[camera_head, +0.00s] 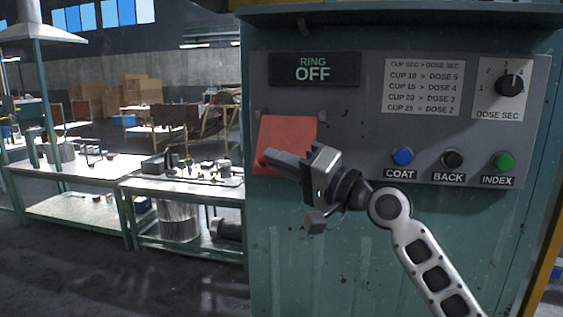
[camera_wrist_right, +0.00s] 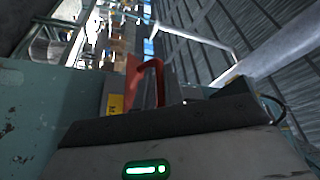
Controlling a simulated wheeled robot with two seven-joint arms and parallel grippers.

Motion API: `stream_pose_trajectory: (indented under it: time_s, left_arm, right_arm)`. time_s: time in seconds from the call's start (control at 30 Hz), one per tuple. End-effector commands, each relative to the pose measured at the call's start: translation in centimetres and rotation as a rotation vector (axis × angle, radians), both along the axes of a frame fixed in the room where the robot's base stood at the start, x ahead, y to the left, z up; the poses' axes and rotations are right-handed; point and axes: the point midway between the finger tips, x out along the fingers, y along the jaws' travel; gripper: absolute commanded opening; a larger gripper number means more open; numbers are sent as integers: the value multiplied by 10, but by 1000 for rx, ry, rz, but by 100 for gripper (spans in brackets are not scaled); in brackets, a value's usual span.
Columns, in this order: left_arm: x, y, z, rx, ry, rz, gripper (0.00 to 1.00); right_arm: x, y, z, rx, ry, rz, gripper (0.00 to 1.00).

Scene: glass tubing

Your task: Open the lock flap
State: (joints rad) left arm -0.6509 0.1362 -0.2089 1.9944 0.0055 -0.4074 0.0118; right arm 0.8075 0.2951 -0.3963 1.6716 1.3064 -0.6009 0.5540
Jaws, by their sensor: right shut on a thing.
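The lock flap (camera_head: 290,132) is a red plate at the left end of the grey control panel. It looks tilted out from the panel face. My right gripper (camera_head: 273,161) is at the lower left part of the flap and is shut on it. The fingers cover the flap's lower edge, so the exact grip is hidden. In the right wrist view a red bent piece (camera_wrist_right: 148,70), apparently the flap or its handle, rises just beyond the dark gripper body. What lies behind the flap is hidden. My left gripper is not in view.
The grey panel (camera_head: 350,120) carries a "RING OFF" display (camera_head: 314,69), a dose knob (camera_head: 510,85), and blue (camera_head: 402,156), black (camera_head: 453,159) and green (camera_head: 502,161) buttons right of the gripper. Work tables (camera_head: 75,172) stand left of the green cabinet (camera_head: 330,270).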

Motion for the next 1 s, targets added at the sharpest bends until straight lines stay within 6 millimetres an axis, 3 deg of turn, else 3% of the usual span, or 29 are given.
stream_pose_trajectory:
  time_s: [0.03,0.17,0.2,0.6,0.77,1.0]
  left_arm:
    - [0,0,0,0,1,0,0]
    - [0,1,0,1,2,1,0]
    - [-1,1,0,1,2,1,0]
    - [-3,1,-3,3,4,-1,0]
    - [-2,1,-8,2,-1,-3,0]
    - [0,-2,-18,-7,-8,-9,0]
  right_arm:
    - [1,-4,10,16,-20,-11,0]
    - [1,-4,10,16,-18,-12,0]
    - [1,-4,10,16,-19,-12,19]
    - [-1,-9,5,13,-15,-15,20]
    - [-16,-28,-3,8,-15,-17,20]
    - [-53,-72,-18,7,-13,-14,20]
